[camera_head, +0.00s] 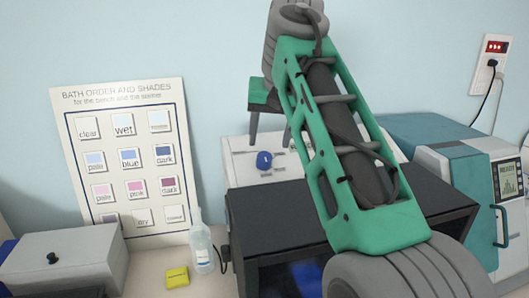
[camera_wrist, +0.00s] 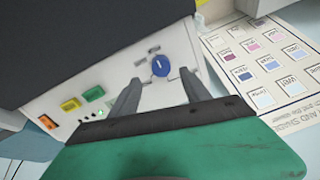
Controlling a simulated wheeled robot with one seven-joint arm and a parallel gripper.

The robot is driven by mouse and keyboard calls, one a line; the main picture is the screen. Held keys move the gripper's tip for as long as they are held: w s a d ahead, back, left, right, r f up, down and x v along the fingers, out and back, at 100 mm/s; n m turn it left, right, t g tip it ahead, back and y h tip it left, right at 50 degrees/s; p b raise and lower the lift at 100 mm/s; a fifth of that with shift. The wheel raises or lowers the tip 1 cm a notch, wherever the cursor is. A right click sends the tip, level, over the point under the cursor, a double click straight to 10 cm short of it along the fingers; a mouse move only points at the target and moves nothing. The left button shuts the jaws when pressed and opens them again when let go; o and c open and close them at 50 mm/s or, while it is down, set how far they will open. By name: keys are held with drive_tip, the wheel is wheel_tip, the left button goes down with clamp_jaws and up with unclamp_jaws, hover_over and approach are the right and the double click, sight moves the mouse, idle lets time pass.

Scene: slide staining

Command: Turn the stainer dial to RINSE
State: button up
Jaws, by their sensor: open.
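The stainer's blue dial (camera_head: 264,160) sits on its white sloped panel (camera_head: 240,174). In the wrist view the round dial (camera_wrist: 160,66) carries a pale pointer mark, with small grey labels beside it that are too small to read. My gripper (camera_wrist: 160,76) is open and empty, its two dark fingers spread to either side of the dial in that view. I cannot tell whether they touch it. In the head view my gripper (camera_head: 271,132) hangs fingers down just above the dial, partly behind my green arm.
Orange (camera_wrist: 47,122), yellow (camera_wrist: 69,104) and green (camera_wrist: 94,93) buttons sit on the same panel. A black-topped box (camera_head: 280,202) stands in front. A shade chart (camera_head: 125,88), a bottle (camera_head: 202,248) and a grey box (camera_head: 62,262) are left; a teal machine (camera_head: 465,165) is right.

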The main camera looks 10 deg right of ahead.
sight(265, 156)
drive_tip(key=b+x, duration=0.2)
drive_tip(key=x, duration=0.4)
drive_tip(key=shift+a+f+b, duration=0.1)
drive_tip(key=shift+a+b, duration=0.1)
drive_tip(key=shift+b, duration=0.2)
drive_tip(key=shift+c, duration=0.5)
clamp_jaws()
